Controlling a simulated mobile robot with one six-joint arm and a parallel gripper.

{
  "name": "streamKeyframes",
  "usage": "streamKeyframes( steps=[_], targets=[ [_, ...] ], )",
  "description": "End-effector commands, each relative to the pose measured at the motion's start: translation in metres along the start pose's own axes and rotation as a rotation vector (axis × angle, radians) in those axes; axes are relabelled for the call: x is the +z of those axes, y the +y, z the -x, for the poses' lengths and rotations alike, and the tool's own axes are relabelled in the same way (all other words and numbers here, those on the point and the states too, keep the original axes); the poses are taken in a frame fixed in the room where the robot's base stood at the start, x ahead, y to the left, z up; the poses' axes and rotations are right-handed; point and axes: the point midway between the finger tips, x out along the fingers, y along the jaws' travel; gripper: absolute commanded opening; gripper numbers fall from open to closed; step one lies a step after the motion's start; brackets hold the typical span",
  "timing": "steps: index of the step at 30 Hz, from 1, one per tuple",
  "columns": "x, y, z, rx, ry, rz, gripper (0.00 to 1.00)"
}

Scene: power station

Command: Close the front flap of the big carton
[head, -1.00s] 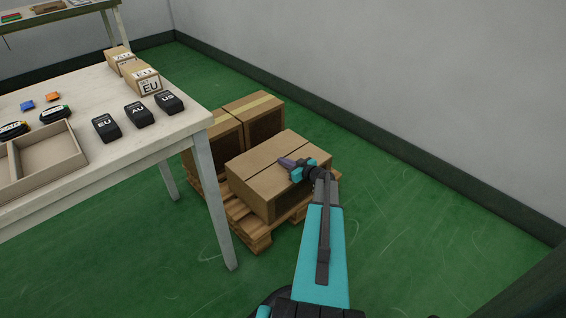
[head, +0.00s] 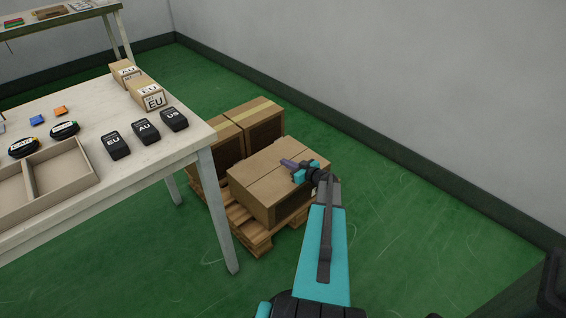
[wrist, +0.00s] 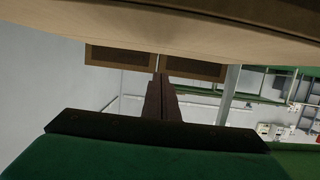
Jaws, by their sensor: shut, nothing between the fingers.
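The big carton (head: 259,183) is a brown box on a wooden pallet beside the table. Its top looks flat, with a seam running across it, and I see no flap standing up. My gripper (head: 285,163) is over the carton's top in the head view, its fingers shut and empty, pointing left. I cannot tell whether it touches the cardboard. In the wrist view the shut fingers (wrist: 163,98) lie close to a broad brown cardboard surface (wrist: 170,32) along the top of the picture. My gripper and wrist hide part of the carton's right side.
Two taped cartons (head: 252,122) stand behind on the pallet (head: 250,238). The white table (head: 165,152), with several black boxes, small cartons and a divided tray (head: 62,188), is at the left. Green floor is clear on the right, up to the grey wall (head: 400,85).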

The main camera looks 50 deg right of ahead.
Motion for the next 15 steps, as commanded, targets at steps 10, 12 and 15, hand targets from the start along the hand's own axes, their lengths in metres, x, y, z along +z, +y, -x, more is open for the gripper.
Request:
streamKeyframes(
  steps=[10, 12, 15],
  targets=[
    [-0.003, -0.003, 0.058, -0.001, 0.001, 0.0, 0.0],
    [-0.003, -0.002, 0.066, -0.001, 0.0, 0.0, 0.0],
    [-0.002, -0.002, 0.075, -0.003, 0.001, 0.001, 0.0]
  ],
)
